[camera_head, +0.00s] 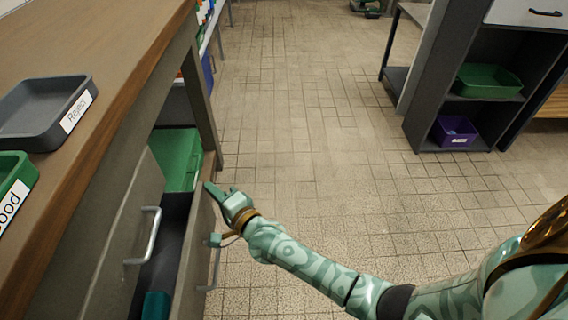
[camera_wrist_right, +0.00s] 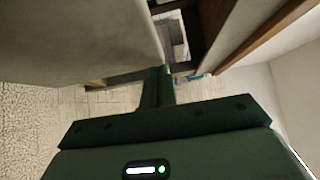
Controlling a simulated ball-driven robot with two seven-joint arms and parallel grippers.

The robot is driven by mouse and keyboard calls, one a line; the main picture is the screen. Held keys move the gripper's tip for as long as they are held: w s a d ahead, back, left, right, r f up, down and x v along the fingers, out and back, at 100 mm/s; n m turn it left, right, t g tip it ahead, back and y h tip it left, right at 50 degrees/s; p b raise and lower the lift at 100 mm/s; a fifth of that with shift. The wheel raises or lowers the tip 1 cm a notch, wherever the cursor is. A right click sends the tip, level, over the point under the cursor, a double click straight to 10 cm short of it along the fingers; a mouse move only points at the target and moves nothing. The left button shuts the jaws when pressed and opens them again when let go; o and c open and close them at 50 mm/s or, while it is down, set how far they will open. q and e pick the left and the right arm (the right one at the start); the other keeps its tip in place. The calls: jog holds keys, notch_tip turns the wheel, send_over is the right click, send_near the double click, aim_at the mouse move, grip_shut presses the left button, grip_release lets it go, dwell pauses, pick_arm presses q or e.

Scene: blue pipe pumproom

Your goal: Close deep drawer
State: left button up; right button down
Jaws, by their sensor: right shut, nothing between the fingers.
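The deep drawer (camera_head: 203,240) stands pulled out from the workbench at the left of the head view. A green box (camera_head: 176,158) and a teal item (camera_head: 156,305) lie inside it. Its front panel carries a vertical metal handle (camera_head: 215,265). My right gripper (camera_head: 213,190) is shut and empty at the far top end of the drawer front; I cannot tell if it touches. In the right wrist view the shut fingers (camera_wrist_right: 158,85) point at the edge of a large grey panel (camera_wrist_right: 80,40). My left gripper is not in view.
A grey tray labelled Reject (camera_head: 40,125) and a green tray (camera_head: 20,180) sit on the bench top (camera_head: 100,60). A dark shelf (camera_head: 440,75) stands at the right. The tiled floor between is clear.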

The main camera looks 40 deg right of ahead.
aim_at(201, 198)
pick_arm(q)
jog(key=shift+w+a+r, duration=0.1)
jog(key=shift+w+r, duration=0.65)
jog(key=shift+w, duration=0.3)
pick_arm(e)
jog(key=shift+w+a, duration=0.7)
jog(key=shift+a, duration=0.35)
jog(key=shift+w+a, duration=0.7)
jog(key=shift+a, duration=0.35)
jog(key=shift+d, duration=0.1)
